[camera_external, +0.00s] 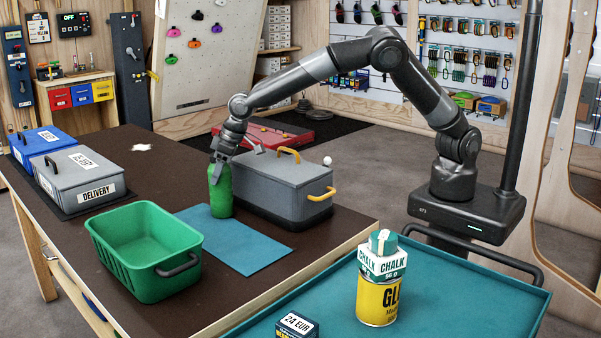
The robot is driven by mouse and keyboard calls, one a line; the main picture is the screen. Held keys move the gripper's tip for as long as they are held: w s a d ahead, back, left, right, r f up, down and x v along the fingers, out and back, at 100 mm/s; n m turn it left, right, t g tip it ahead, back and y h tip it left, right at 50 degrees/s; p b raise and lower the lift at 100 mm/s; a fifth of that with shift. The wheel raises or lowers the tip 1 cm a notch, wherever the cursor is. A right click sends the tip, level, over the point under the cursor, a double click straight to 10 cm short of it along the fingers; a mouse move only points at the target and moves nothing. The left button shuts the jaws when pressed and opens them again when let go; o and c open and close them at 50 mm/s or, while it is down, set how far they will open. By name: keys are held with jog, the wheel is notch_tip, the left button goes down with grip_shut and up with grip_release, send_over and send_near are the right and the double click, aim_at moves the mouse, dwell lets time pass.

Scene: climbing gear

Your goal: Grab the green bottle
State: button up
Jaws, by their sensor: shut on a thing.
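The green bottle (220,192) stands upright at the far edge of the blue mat (245,247) on the dark brown table. My gripper (220,163) comes down from above and is shut on the top of the bottle. The gripper's fingers hide the bottle's top. I cannot tell whether the bottle's base touches the mat or is just above it.
A grey lidded box (275,190) with yellow handles stands close to the bottle's right. An open green crate (140,255) is at front left. A grey DELIVERY box (80,180) and a blue box (38,143) are further left. A teal tray (470,300) holds a yellow can (376,300).

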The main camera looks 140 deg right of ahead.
jog(key=c, duration=0.5)
